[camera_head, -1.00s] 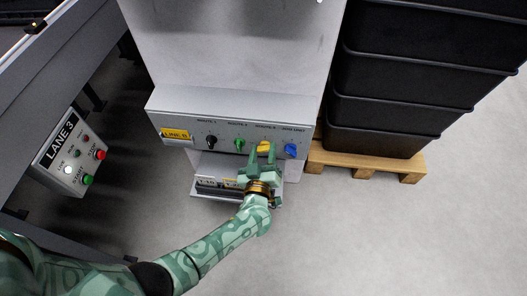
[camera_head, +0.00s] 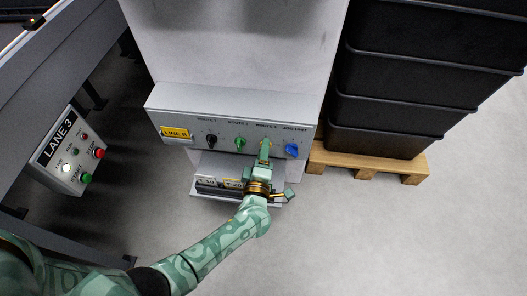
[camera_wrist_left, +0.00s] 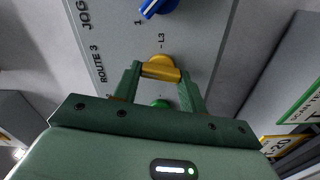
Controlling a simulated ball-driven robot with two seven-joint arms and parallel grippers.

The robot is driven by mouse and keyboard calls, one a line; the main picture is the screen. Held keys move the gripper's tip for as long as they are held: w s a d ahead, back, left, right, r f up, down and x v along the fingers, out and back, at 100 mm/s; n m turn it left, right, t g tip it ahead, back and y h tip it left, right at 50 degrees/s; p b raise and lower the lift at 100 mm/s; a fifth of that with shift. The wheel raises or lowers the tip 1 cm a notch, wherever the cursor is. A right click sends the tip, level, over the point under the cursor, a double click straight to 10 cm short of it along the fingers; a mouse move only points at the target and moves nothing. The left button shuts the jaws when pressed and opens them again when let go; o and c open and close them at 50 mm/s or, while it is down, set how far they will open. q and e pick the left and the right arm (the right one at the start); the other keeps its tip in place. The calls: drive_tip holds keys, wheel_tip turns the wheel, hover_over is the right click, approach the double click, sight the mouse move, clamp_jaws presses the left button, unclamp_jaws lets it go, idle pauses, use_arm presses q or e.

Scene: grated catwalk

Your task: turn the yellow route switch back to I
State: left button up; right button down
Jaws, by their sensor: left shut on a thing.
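The yellow route switch (camera_wrist_left: 160,62) shows in the left wrist view, on the grey panel face beside the label ROUTE 3. Its raised handle lies across the gap between the two fingers of my left gripper (camera_wrist_left: 159,73), which is shut on it. In the head view my left gripper (camera_head: 264,150) is at the panel front (camera_head: 228,127), between the green and blue knobs, and hides most of the yellow switch. The mark that the handle points to cannot be made out. My right gripper is not in view.
A black knob (camera_head: 211,139) and a green knob (camera_head: 240,144) sit left of my gripper, a blue knob (camera_head: 291,149) close on its right. Black crates (camera_head: 390,95) on a pallet (camera_head: 372,163) stand right. The Lane 3 button box (camera_head: 72,160) is at left.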

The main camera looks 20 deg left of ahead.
use_arm(q)
drive_tip(key=shift+s+f+n, duration=0.1)
drive_tip(key=shift+f+n, duration=0.15)
drive_tip(key=shift+n, duration=0.85)
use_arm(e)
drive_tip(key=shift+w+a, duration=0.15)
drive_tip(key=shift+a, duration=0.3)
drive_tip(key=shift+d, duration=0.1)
use_arm(q)
drive_tip(key=o, duration=1)
drive_tip(key=shift+r, duration=0.1)
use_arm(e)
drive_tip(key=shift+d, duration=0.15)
